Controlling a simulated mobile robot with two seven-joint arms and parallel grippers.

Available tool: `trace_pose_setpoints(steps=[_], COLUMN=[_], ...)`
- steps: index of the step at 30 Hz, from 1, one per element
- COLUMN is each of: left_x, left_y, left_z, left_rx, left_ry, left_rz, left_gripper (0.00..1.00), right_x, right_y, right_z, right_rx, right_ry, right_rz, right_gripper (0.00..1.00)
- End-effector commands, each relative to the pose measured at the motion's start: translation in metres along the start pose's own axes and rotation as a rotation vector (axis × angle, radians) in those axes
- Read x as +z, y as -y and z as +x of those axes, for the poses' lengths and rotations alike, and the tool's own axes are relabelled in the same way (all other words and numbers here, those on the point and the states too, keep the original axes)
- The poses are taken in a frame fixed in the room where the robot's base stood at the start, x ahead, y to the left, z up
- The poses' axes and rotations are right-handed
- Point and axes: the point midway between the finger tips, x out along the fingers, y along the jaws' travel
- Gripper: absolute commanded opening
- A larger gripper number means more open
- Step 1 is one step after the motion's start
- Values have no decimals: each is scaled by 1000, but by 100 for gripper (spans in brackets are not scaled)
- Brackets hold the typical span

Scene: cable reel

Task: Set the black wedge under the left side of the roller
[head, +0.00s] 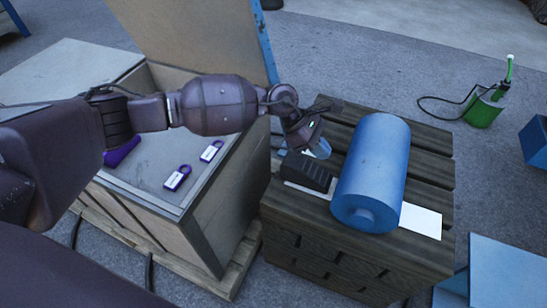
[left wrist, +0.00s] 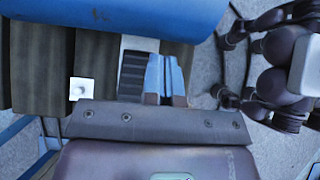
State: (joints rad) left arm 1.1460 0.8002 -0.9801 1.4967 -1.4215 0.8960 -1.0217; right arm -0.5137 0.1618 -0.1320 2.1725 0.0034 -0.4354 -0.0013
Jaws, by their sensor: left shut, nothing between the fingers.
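The blue roller (head: 372,165) lies on a dark slatted wooden crate (head: 340,255); its side also fills the top of the left wrist view (left wrist: 120,15). The black ridged wedge (head: 306,171) sits left of the roller, partly on a white strip, with a small gap between them. It also shows in the left wrist view (left wrist: 132,74). My left gripper (head: 321,148) is just behind the wedge in the head view, its blue fingers shut and empty beside it in the wrist view (left wrist: 166,75). I cannot tell whether they touch the wedge. My right gripper is not in view.
A white sheet (head: 422,221) sticks out right of the roller. A green can (head: 485,106) with a black cable stands on the floor at right.

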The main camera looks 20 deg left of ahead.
Motion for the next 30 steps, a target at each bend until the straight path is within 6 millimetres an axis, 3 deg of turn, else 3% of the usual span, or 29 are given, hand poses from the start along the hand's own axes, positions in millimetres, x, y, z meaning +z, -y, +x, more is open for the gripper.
trace_pose_setpoints(steps=[13, 23, 30], left_x=[-58, -100, -131], left_y=[0, 0, 1], left_z=[-56, -96, -65], left_rx=[1, 0, -6], left_ry=[-1, -2, 2], left_rz=[-4, -5, -8], left_gripper=[0, 0, 0], right_x=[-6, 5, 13], right_y=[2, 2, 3], right_z=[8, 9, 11], right_rx=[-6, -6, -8], right_ry=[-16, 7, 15], right_rz=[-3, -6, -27], right_gripper=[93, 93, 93])
